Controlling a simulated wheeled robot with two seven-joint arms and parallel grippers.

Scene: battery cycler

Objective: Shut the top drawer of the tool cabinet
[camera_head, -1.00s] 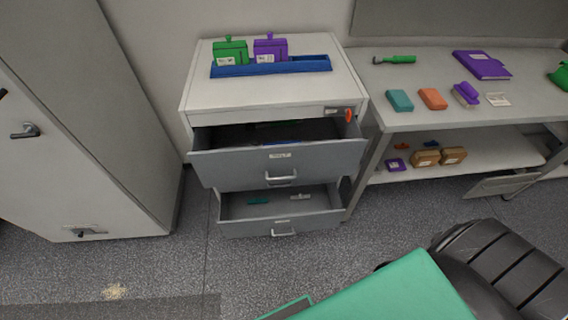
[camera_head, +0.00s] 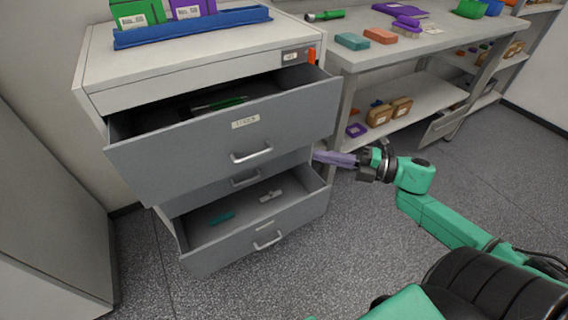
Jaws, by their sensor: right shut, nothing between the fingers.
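The tool cabinet (camera_head: 190,72) is light with grey drawers and stands at the left centre. Its top drawer (camera_head: 190,158) is pulled well out, with a label and a bar handle (camera_head: 252,155) on its front. A green item (camera_head: 222,103) lies inside it. The bottom drawer (camera_head: 215,252) is also out, while a drawer between them sits further in. My right gripper (camera_head: 318,156) is shut and empty, with purple-grey fingers pointing left. My left gripper is not in view.
A blue tray (camera_head: 190,30) with green and purple boxes stands on the cabinet. A workbench (camera_head: 440,40) with a lower shelf (camera_head: 430,95) stands to the right, holding small items. The bottom drawer holds a teal and a pale item. The floor (camera_head: 420,260) in front is clear apart from my arm.

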